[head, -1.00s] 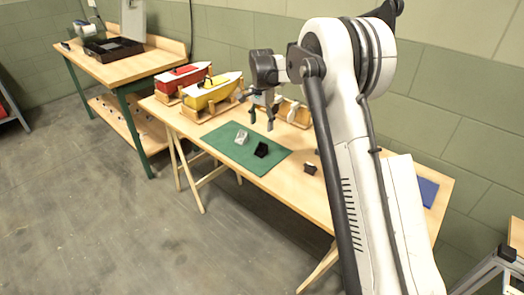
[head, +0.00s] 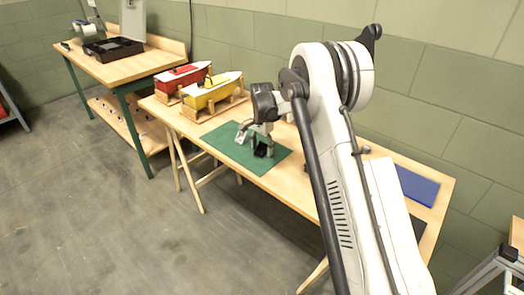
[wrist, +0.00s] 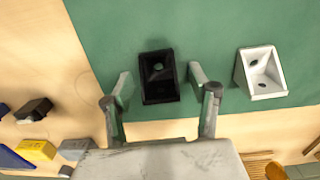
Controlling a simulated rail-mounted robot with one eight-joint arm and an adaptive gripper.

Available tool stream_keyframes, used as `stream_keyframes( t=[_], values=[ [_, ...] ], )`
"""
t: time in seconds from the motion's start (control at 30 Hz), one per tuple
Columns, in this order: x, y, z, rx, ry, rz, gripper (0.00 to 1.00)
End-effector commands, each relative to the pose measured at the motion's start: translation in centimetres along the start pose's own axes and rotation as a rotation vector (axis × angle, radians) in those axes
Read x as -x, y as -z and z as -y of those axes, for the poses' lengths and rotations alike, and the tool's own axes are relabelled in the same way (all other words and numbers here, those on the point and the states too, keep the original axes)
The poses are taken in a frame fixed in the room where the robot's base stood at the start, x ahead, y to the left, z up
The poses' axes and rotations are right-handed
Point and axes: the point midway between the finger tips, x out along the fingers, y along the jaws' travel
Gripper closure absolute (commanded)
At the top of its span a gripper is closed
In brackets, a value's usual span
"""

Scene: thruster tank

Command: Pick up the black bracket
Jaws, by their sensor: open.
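The black bracket (wrist: 157,88) lies on the green mat (wrist: 100,40), with a hole showing in its upper face. In the head view, the bracket (head: 261,151) is partly hidden by my gripper (head: 256,140), which hangs above the mat. In the wrist view, my gripper (wrist: 160,80) is open and empty, with one finger on each side of the bracket. Gaps show between the bracket and both fingers. I cannot tell exactly how far the fingertips are above the mat.
A white bracket (wrist: 261,73) lies on the mat to the right in the wrist view. Several small parts, including a yellow block (wrist: 36,150), lie on the bare table at left. In the head view, red (head: 182,76) and yellow (head: 212,92) boat models stand behind the mat.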

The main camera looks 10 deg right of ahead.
Motion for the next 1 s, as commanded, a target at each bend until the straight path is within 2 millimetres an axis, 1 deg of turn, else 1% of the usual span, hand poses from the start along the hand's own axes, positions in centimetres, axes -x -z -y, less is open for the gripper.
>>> stream_keyframes(
  t=[0.2,0.23,0.5,0.6,0.87,1.0],
  values=[
    [-0.24,0.0,0.0,0.0,0.0,0.0,0.44],
    [-0.23,0.0,0.0,0.0,0.0,0.0,0.46],
    [-0.22,-0.01,0.0,0.0,0.0,0.0,0.82],
    [-0.21,-0.01,0.0,0.0,0.0,0.0,0.93],
    [-0.09,-0.01,0.0,0.0,0.0,0.0,0.93],
    [0.61,-0.02,-0.01,0.0,0.0,0.0,0.93]
  ],
)
